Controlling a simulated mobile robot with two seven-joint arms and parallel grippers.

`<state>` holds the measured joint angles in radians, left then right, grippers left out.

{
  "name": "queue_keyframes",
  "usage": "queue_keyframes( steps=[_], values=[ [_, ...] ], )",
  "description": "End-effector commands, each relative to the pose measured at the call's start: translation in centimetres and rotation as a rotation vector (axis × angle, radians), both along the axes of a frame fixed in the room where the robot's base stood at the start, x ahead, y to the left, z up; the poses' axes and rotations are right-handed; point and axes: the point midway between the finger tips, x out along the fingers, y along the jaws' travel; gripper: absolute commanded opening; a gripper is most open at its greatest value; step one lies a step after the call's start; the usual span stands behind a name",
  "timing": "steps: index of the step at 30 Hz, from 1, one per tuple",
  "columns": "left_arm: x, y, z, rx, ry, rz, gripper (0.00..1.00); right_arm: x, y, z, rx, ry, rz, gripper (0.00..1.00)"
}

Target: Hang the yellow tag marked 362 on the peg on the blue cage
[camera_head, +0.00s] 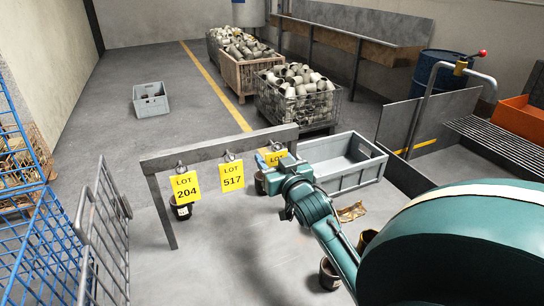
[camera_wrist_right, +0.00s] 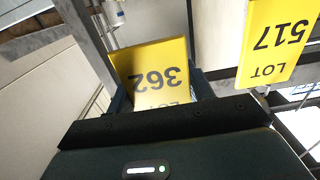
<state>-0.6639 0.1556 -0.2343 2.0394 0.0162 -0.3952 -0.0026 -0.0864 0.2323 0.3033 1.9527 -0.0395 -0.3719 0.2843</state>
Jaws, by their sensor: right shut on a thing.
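The yellow tag marked 362 shows upside down in the right wrist view (camera_wrist_right: 158,75), between the fingers of my right gripper (camera_wrist_right: 162,95). In the head view my right gripper (camera_head: 268,168) is at the right part of a grey rail, shut on this tag (camera_head: 277,157), whose number is mostly hidden there. I cannot tell whether the tag still touches its hook. The blue cage (camera_head: 40,245) stands at the left edge of the head view. Its peg cannot be made out. My left gripper is not in view.
Yellow tags 204 (camera_head: 186,188) and 517 (camera_head: 231,177) hang from the grey rail (camera_head: 215,149). A grey barred gate (camera_head: 104,235) stands between rail and blue cage. A grey crate (camera_head: 340,178) lies behind my right arm. Small dark pots stand on the floor.

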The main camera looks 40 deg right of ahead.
Motion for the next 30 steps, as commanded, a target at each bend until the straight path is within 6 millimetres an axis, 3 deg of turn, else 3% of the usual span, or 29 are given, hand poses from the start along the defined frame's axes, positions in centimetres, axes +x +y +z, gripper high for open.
queue_keyframes(
  steps=[30],
  values=[
    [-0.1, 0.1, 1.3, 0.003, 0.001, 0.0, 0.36, -2.9, 0.9, 0.1, -0.001, 0.0, 0.0, 0.3]
  ],
)
